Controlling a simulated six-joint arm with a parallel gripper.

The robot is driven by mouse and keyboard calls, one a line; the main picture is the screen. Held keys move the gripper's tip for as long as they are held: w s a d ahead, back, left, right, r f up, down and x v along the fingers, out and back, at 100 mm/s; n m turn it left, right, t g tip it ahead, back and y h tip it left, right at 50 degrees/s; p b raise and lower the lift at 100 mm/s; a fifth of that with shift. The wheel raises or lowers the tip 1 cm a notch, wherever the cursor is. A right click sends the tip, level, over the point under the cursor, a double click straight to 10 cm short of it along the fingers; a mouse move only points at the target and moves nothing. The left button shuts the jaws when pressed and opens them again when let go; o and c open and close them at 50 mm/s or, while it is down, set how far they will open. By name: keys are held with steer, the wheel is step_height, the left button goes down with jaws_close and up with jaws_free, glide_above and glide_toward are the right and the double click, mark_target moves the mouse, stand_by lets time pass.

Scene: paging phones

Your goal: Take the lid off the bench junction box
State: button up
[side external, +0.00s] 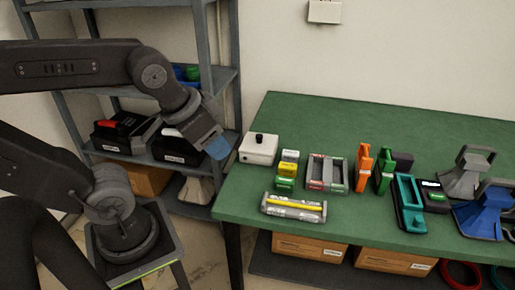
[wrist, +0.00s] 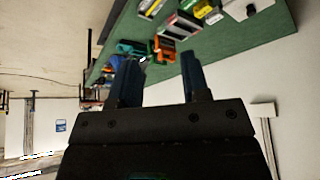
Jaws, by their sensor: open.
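The bench junction box (side external: 258,149) is a low white box at the left back of the green bench. A black knob (side external: 259,138) stands on top, and the lid looks seated. In the wrist view the white box (wrist: 238,9) shows at the top edge, partly cut off. My gripper (side external: 215,145) is left of the box, just off the bench's left edge, with blue fingers pointing down and to the right. In the wrist view my gripper (wrist: 160,75) has its two fingers apart with nothing between them.
Small stacked blocks (side external: 288,168), a grey tray (side external: 326,172) and a clear case with a yellow bar (side external: 293,206) are right of the box. Coloured phones and stands fill the bench's right. A shelf rack (side external: 210,60) stands behind my arm. The bench's back strip is clear.

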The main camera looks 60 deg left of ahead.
stand_by(0.3)
steer(key=o, duration=0.3)
steer(key=shift+w, duration=0.1)
steer(key=m+g+y, duration=0.5)
steer(key=m+g, duration=0.1)
steer(key=m, duration=1.2)
glide_above(259, 135)
steer(key=d, duration=0.3)
steer(key=f, duration=1.7)
steer(key=shift+w+a+f, duration=0.1)
steer(key=shift+w+f, duration=0.1)
steer(key=shift+w, duration=0.05)
steer(key=shift+x, duration=3.05)
